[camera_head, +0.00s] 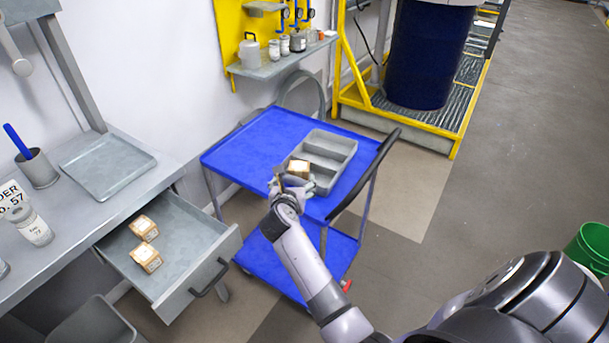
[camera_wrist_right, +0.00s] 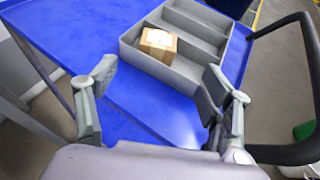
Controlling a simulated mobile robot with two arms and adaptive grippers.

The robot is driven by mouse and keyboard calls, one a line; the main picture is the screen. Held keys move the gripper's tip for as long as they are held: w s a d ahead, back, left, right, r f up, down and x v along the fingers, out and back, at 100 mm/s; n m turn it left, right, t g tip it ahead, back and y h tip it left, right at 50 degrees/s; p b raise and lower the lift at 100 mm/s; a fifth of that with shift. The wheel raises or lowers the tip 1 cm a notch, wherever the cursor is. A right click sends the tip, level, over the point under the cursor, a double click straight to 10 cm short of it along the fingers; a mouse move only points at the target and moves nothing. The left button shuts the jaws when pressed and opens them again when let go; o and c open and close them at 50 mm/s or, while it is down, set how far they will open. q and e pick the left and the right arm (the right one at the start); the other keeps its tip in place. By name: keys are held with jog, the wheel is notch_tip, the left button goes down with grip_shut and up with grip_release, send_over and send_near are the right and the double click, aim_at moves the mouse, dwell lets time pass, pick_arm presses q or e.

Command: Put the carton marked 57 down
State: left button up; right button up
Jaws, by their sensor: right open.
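A small brown carton with a white label (camera_head: 299,168) sits in the nearest compartment of the grey divided tray (camera_head: 331,138) on the blue cart; its number cannot be read. It also shows in the right wrist view (camera_wrist_right: 158,43), near the left end of that compartment. My right gripper (camera_head: 280,184) is over the cart beside the tray's near side. In the right wrist view its two fingers (camera_wrist_right: 160,85) are spread wide, with nothing between them, and the carton is beyond them, apart. My left gripper does not show.
The blue cart (camera_head: 240,152) has free top surface left of the tray and a black handle (camera_head: 349,190) on its right. An open drawer (camera_head: 192,262) at the left holds two cartons (camera_head: 145,243). A green bin (camera_head: 590,246) stands at the far right.

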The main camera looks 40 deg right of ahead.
jog(key=s+a+m+t+y, duration=0.35)
jog(key=a+m+y, duration=0.25)
jog(key=a+m, duration=0.45)
jog(key=s+a+f+m+g+y, duration=0.1)
jog(key=s+f+m, duration=0.1)
jog(key=f, duration=0.5)
jog(key=s+a+f+m+g, duration=0.1)
jog(key=s+a+f, duration=0.15)
jog(key=f, duration=0.45)
jog(key=s+a+f+m+g+y, duration=0.1)
jog(key=s+f+m+g, duration=0.15)
jog(key=f, duration=0.45)
jog(key=s+f+m+g+y, duration=0.1)
jog(key=s+f+m+g, duration=0.3)
jog(key=s+f, duration=1.3)
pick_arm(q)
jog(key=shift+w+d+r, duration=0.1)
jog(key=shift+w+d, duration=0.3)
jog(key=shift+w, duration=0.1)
pick_arm(e)
jog(key=s+d+f+m+g, duration=0.1)
jog(key=s+f, duration=0.4)
jog(key=s, duration=0.7)
jog(key=s+d+f+m+g, duration=0.2)
jog(key=s+f+m+g, duration=0.1)
jog(key=s, duration=1)
notch_tip(320, 180, down, 2)
jog(key=shift+s+f+m, duration=0.1)
jog(key=shift+s+m, duration=0.15)
jog(key=shift+m, duration=0.55)
